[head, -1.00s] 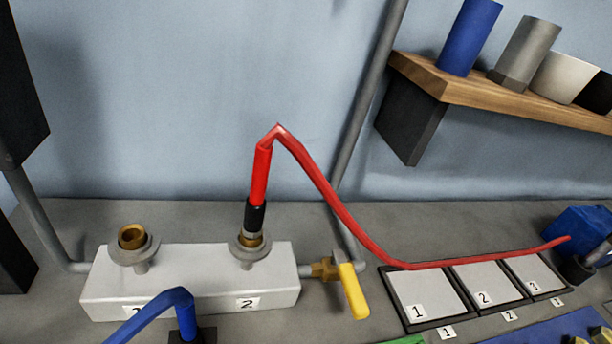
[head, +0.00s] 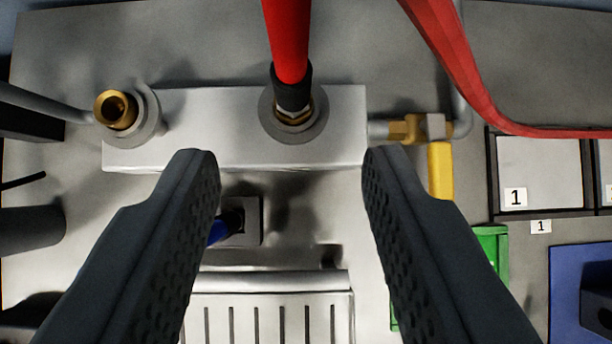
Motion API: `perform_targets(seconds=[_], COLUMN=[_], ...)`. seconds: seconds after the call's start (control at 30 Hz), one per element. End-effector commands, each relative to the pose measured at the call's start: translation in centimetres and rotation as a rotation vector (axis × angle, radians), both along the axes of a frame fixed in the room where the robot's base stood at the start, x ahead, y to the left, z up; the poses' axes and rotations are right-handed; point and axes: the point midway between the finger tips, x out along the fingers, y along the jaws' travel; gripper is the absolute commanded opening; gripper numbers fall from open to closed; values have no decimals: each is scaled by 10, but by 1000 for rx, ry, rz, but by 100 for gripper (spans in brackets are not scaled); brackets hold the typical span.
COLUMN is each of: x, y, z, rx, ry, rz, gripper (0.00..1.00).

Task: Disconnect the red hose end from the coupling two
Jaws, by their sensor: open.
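The red hose end (head: 288,45) stands upright with a black collar (head: 292,88) at its base. It sits in coupling two (head: 293,122), on the right part of the pale manifold block (head: 200,150). My gripper (head: 290,165) is open, its two dark fingers spread wide apart with nothing between the tips. In the picture the fingertips lie just below the coupling, to its left and right, and do not touch the hose end. The block's number labels are not visible now.
An empty brass coupling (head: 117,108) is on the block's left. A yellow-handled valve (head: 440,168) is at its right. A blue hose end (head: 225,228) sits in a dark holder (head: 247,222) below. The red hose (head: 450,60) runs right past a tray marked 1 (head: 540,172).

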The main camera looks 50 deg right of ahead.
Motion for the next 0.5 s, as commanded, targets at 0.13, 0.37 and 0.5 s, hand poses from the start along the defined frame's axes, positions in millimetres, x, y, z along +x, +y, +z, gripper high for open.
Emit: perform_targets(seconds=[0.13,0.37,0.5], x=[9,22,30], y=[-3,-9,-12], z=[-11,-29,-39], rx=[0,1,0], ry=[1,2,1], rz=[0,0,0], gripper=[42,42,42])
